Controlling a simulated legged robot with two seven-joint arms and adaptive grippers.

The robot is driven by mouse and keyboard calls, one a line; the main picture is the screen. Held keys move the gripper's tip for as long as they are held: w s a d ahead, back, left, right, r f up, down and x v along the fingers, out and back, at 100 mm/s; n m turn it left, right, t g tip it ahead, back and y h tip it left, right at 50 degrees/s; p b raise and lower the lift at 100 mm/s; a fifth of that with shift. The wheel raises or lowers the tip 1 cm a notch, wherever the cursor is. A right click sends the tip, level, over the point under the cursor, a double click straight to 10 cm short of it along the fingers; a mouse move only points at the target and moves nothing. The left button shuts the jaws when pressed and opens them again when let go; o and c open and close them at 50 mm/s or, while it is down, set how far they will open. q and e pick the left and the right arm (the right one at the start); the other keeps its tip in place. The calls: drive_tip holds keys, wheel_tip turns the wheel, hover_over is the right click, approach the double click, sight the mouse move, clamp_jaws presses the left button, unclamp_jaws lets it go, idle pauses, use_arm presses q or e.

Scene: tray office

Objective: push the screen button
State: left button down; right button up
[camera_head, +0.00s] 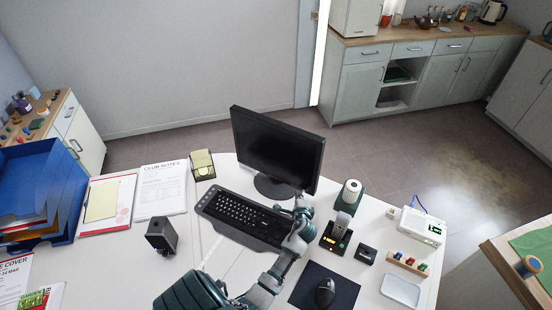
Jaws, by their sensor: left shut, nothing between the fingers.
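The black screen (276,150) stands on its round base on the white desk, and its panel is dark. I cannot make out a separate button on its frame. My left gripper (302,203) is shut and empty. Its tips are at the lower right corner of the screen, close to the frame. I cannot tell whether they touch it. The gripper may hide the button. My right gripper is not in view.
A keyboard (240,217) lies left of my left gripper. A phone-like device (337,234) and a green-and-white cylinder (349,195) stand close on its right. A mouse (325,291) lies on a dark mat (345,291). Blue trays (62,180) stand at the left.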

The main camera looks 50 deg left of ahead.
use_arm(q)
drive_tip(key=shift+d, duration=0.1)
drive_tip(key=shift+a+f, duration=0.1)
drive_tip(key=shift+a, duration=0.45)
drive_tip(key=shift+s+p, duration=0.25)
drive_tip(key=shift+p, duration=0.1)
drive_tip(key=shift+s+d, duration=0.2)
drive_tip(key=shift+d, duration=0.45)
drive_tip(key=shift+d+r, duration=0.25)
drive_tip(key=shift+d, duration=0.15)
drive_tip(key=shift+s+p, duration=0.6)
drive_tip(key=shift+s, duration=0.05)
drive_tip(key=s, duration=0.1)
drive_tip(key=s+p, duration=0.1)
drive_tip(key=s, duration=0.1)
drive_tip(key=shift+s+d+f+p, duration=0.15)
drive_tip(key=shift+s+d+p, duration=0.05)
drive_tip(key=shift+s+p, duration=0.1)
drive_tip(key=shift+s+d, duration=0.4)
drive_tip(key=shift+d, duration=0.15)
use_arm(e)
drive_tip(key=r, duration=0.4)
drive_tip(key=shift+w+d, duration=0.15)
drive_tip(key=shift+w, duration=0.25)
